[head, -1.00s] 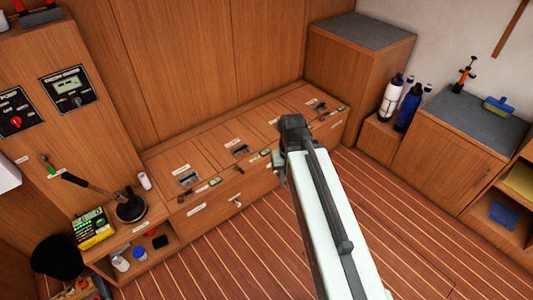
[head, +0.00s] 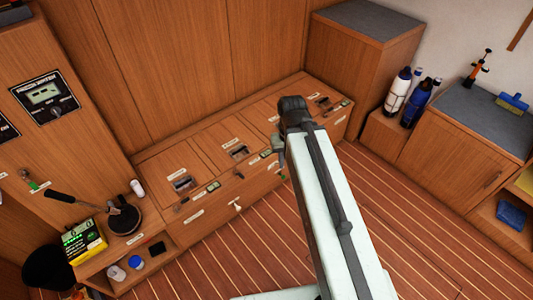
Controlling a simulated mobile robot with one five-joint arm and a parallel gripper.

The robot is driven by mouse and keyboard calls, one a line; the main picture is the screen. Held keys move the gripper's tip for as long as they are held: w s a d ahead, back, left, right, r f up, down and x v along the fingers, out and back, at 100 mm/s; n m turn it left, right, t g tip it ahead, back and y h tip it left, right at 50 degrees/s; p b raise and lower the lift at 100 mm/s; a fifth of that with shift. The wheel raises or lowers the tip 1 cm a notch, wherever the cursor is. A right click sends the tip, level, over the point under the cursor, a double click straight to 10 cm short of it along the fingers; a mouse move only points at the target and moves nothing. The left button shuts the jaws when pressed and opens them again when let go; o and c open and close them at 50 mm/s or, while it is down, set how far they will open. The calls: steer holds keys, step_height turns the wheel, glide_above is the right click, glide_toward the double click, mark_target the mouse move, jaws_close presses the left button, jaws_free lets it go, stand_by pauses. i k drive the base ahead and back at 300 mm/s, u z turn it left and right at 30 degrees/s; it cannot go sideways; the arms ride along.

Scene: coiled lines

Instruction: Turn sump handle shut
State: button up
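A low wooden bench runs along the back wall, with labelled hatches on top. On its front face is a small white T-shaped handle (head: 237,206), and a small green-tipped handle (head: 282,177) sits further right, close beside my arm. The labels are too small to read, so I cannot tell which is the sump handle. My arm reaches up the middle of the head view and covers part of the bench front. My gripper's fingers do not show; they are hidden behind or below the arm's dark end joint.
A hand pump with a black lever (head: 125,218) and a yellow-green box (head: 84,242) stand at the left. Bottles (head: 418,102) and a cabinet (head: 463,150) stand at the right. The striped wooden floor (head: 225,262) is clear in front of the bench.

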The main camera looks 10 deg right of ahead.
mark_target(235, 169)
steer(key=z, duration=1.1)
steer(key=k, duration=1)
steer(key=u, duration=1.15)
steer(key=i, duration=1.05)
steer(key=z, duration=0.05)
